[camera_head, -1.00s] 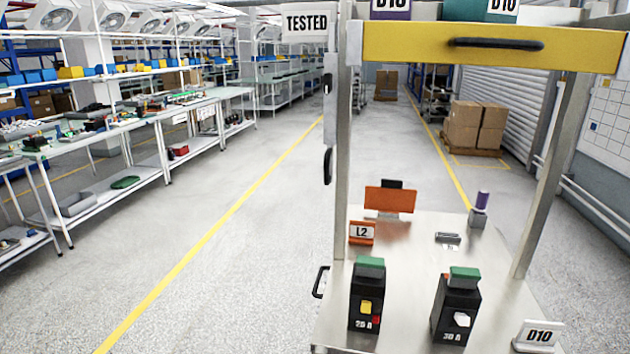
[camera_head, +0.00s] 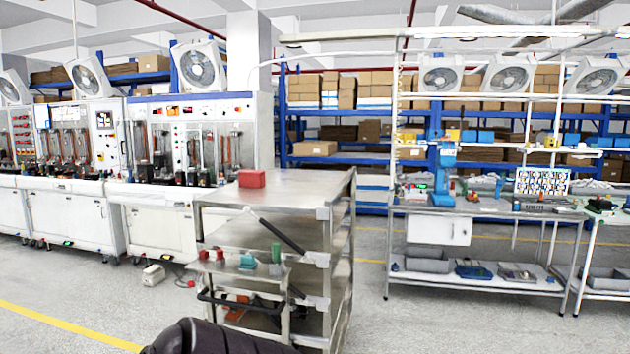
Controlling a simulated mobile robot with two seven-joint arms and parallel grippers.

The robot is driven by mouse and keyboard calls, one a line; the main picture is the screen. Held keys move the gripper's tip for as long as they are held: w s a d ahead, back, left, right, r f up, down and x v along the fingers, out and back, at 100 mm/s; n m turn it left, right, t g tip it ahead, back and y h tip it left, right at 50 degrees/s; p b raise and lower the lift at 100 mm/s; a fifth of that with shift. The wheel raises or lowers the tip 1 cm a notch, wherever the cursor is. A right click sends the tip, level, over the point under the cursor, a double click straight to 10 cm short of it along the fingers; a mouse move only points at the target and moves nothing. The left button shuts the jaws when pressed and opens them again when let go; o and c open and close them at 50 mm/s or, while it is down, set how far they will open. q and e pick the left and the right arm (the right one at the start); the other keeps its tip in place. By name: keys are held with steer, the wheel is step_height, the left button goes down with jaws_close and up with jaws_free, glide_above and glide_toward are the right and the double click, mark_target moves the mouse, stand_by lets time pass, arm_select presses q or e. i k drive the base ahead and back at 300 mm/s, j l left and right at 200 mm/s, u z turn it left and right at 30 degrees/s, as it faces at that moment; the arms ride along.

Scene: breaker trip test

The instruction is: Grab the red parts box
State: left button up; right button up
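A small red box (camera_head: 251,179), likely the red parts box, sits on the top shelf of a grey metal cart (camera_head: 312,186), near its left part. Nothing is stacked on the box. A dark rounded part at the bottom edge appears to be my own arm. No gripper fingers show, so both grippers are out of view.
A lower ledge on the cart's near side holds small red and green items (camera_head: 247,261). A black handle sticks out there. White test cabinets (camera_head: 158,218) stand at the left, a workbench (camera_head: 478,205) at the right. Floor right of the cart is clear.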

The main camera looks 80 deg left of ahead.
mark_target(255, 179)
steer(key=u, duration=3)
steer(key=i+j+u, duration=0.45)
steer(key=i, duration=0.55)
steer(key=i+u, duration=0.45)
steer(key=i, duration=0.55)
steer(key=i+u, duration=0.3)
steer(key=i, duration=0.25)
steer(key=i+l+u, duration=0.15)
steer(key=i+u, duration=0.2)
steer(key=i, duration=0.25)
steer(key=i+j, duration=0.1)
steer(key=i, duration=1.1)
steer(key=i+z, duration=0.55)
steer(key=z, duration=0.15)
steer(key=i+j+z, duration=0.1)
steer(key=i+z, duration=0.25)
steer(key=k, duration=0.05)
